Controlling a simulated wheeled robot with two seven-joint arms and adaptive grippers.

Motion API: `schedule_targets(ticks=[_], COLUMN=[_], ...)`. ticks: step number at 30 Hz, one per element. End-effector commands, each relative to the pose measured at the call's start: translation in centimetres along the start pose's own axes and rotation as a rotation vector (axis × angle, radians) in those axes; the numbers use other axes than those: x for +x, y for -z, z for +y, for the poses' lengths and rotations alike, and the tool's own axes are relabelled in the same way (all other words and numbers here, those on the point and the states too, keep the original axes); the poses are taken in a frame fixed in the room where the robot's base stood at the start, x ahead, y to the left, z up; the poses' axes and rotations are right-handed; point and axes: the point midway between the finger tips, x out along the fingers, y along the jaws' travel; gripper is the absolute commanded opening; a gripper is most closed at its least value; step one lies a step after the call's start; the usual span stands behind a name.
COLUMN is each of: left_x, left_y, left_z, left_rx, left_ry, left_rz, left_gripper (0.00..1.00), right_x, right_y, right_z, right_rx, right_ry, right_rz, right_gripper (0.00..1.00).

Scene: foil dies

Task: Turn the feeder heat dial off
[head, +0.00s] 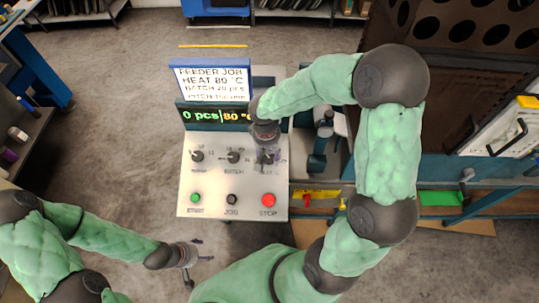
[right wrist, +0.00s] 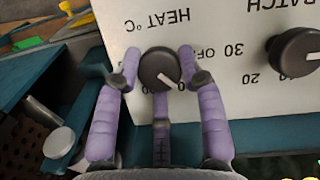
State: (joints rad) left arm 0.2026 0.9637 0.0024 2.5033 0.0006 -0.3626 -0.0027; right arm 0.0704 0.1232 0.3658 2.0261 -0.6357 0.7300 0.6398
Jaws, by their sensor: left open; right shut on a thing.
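The heat dial (right wrist: 157,68) is a dark round knob under an upside-down HEAT °C label in the right wrist view. Its white pointer line slants to the lower right, and the OFF mark is to its right. My right gripper (right wrist: 160,76) is shut on this dial, with its purple fingers around it. In the head view my right gripper (head: 267,155) covers most of the dial at the panel's right. The display (head: 216,115) shows 0 pcs and 80. My left gripper (head: 190,256) is open and empty, low and left of the panel.
The panel (head: 183,180) also has a batch dial (head: 234,157), a pitch dial (head: 197,156), a green START button (head: 195,198), a black JOG button (head: 232,199) and a red STOP button (head: 268,200). A job sign (head: 211,80) stands behind. A dark perforated cabinet (head: 440,90) is at right.

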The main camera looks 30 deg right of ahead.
Motion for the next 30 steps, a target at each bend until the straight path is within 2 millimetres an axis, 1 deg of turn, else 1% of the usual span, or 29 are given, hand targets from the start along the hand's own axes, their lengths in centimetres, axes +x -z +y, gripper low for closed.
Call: schedule_targets(ticks=[18,24,30], left_x=[0.09,0.14,0.18], left_y=[0.0,0.0,0.01], left_z=[-0.03,-0.05,-0.06], left_rx=[0.0,0.0,0.0], left_ry=[0.0,0.0,0.0], left_rz=[0.0,0.0,0.0], left_gripper=[0.64,0.64,0.64], right_x=[0.21,0.23,0.25], right_y=[-0.26,-0.31,-0.33], right_z=[-0.28,-0.32,-0.33], right_rx=[-0.541,-0.674,-0.763], right_ry=[-0.173,-0.216,-0.244], right_rz=[-0.034,-0.041,-0.046], right_gripper=[0.07,0.07,0.07])
